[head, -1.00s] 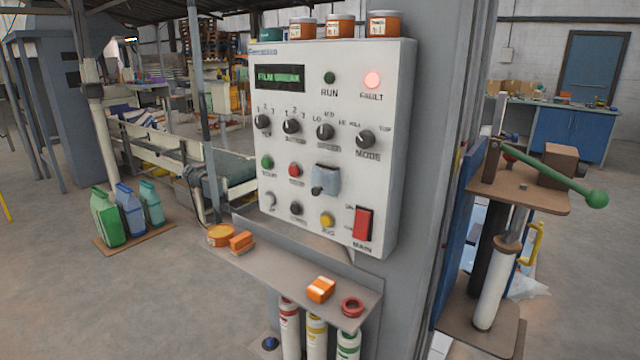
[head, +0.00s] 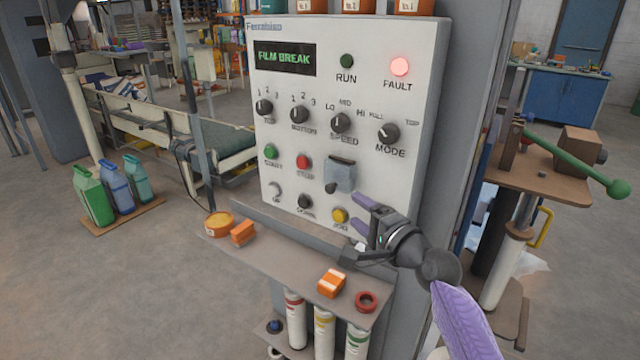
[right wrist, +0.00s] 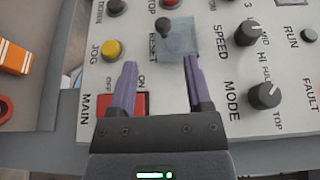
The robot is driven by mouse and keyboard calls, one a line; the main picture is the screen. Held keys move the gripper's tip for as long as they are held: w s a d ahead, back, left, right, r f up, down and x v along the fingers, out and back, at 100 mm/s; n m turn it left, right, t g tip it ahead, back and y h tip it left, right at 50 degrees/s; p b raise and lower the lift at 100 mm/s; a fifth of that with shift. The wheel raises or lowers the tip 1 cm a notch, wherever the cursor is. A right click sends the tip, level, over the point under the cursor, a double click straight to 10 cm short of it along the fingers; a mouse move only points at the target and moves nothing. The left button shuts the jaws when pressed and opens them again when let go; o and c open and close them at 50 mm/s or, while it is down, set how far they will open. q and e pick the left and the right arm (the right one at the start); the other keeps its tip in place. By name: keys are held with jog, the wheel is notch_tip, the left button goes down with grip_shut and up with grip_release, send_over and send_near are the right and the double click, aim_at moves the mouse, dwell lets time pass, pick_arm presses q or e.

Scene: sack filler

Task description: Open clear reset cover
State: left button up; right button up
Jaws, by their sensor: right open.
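The clear reset cover (head: 340,174) is a bluish see-through flap on the white control panel (head: 385,75), below the speed knob. It hangs down shut, with a dark knob at its lower left edge. In the right wrist view the cover (right wrist: 178,38) lies just beyond the fingertips, with the word RESET beside it. My right gripper (head: 358,214) is open and empty, in front of the panel's lower right, below and right of the cover. In the right wrist view its purple fingers (right wrist: 160,66) stand apart over the red main switch (right wrist: 120,105). My left gripper is not in view.
The yellow jog button (head: 340,215) and mode knob (head: 388,133) are near the cover. A shelf (head: 290,262) below the panel holds an orange box (head: 331,283) and a red ring (head: 366,301). A green-handled lever (head: 570,160) stands to the right.

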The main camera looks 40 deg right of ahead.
aim_at(333, 192)
jog(key=w, duration=0.3)
jog(key=w+b, duration=0.1)
jog(key=w, duration=0.1)
jog(key=w+d, duration=0.1)
jog(key=w, duration=0.2)
jog(key=shift+w+r, duration=0.1)
jog(key=shift+w, duration=0.7)
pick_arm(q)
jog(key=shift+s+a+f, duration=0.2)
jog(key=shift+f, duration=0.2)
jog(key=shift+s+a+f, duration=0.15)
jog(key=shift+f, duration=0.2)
pick_arm(e)
jog(key=shift+c, duration=0.2)
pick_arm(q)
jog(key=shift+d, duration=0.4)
pick_arm(e)
grip_shut()
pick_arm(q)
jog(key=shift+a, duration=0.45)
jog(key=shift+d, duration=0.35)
